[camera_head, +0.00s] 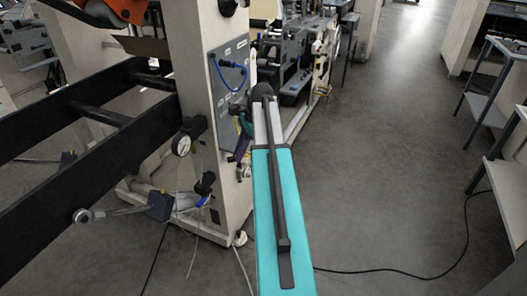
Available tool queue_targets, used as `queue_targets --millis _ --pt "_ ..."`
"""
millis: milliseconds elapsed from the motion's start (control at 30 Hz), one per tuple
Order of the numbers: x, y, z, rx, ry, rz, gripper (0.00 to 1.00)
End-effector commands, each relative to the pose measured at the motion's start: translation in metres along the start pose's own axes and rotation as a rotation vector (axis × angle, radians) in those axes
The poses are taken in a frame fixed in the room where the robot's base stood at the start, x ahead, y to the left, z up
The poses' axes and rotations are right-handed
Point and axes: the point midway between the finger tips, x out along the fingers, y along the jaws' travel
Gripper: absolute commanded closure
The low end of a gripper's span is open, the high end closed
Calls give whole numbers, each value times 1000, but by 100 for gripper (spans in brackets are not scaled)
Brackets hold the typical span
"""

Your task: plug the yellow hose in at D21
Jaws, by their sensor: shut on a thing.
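A grey panel (226,62) with small white labels is mounted on the cream machine column. The labels are too small to read, so I cannot tell which port is D21. My gripper (238,109) is small and partly hidden beyond the end of my teal arm, close to the lower right of the panel. It is shut on what looks like the end of the yellow hose (243,164), of which only a little yellowish length shows below. Whether the hose end touches the panel cannot be told. A blue hose (231,88) loops across the panel's upper part.
Black rails (85,130) run out from the column at the left. Thin cables hang to the floor, and a black cable (400,274) lies at the right. Shelves (487,100) stand at the right, with free floor between.

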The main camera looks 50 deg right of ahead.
Motion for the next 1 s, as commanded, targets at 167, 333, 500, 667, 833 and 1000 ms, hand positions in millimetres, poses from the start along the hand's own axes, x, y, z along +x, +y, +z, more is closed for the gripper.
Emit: queue_targets --millis 167,333,500,667,833,1000 --pt "20 -2 55 -98 3 39 100" --pt "38 1 104 -192 5 77 100" --pt "55 9 152 -286 8 116 100" --pt "70 20 194 -376 11 152 100" --pt "86 35 237 -478 14 195 100" --pt "101 54 280 -592 17 240 100"
